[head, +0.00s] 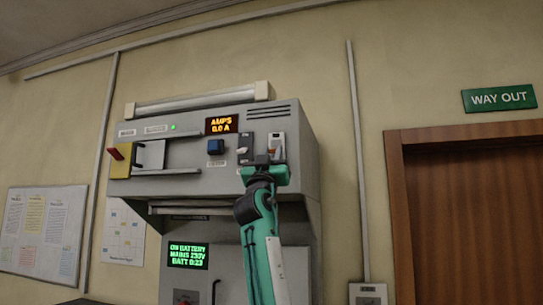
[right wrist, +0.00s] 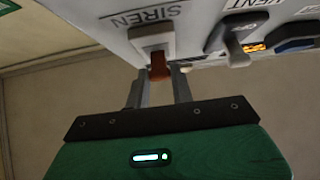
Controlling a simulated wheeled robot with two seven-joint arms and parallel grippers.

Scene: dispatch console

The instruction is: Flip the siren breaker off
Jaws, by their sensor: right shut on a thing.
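The siren breaker (head: 278,142) is a white-plated switch on the right of the grey console's front. In the right wrist view the siren breaker (right wrist: 152,42) sits beside the label SIREN, and its red-brown lever (right wrist: 159,68) sticks out from the plate. My right gripper (right wrist: 160,82) has its two fingers on either side of the lever's end and is shut on it. In the head view the right gripper (head: 267,165) is at the panel's lower right and covers part of the switches. My left gripper is not in view.
A grey-levered switch (right wrist: 233,45) labelled VENT is close beside the siren breaker. A blue knob (head: 215,147), an orange AMPS 0.0 A display (head: 221,125) and a yellow box with a red handle (head: 119,160) are further left. A green battery display (head: 188,255) is below.

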